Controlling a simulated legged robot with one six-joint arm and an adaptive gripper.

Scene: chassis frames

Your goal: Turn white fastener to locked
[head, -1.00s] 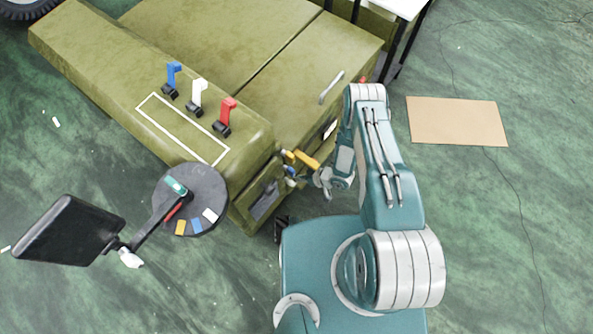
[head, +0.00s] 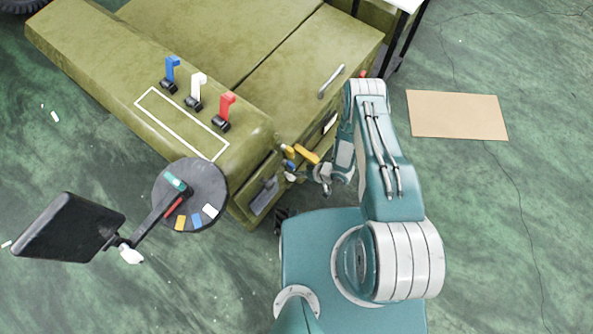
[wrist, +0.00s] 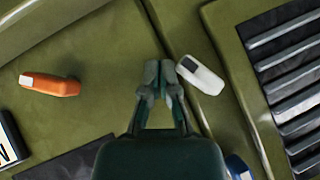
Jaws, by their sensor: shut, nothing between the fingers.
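The white fastener (wrist: 201,75) shows in the wrist view as a short white handle with a grey patch at its upper left end. It lies slanted across a dark seam between green panels. My gripper (wrist: 166,68) is shut and empty, its fingertips just left of the fastener's grey end. I cannot tell whether they touch it. In the head view my gripper (head: 318,176) is at the front side of the green chassis (head: 235,175), partly hidden by my arm. I cannot make out the white fastener there.
An orange fastener (wrist: 50,85) is at left in the wrist view, a blue part (wrist: 238,167) at bottom right, and a slatted grille (wrist: 288,75) at right. In the head view, blue, white (head: 197,91) and red levers stand on the chassis top. A round dial (head: 190,195) is lower left.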

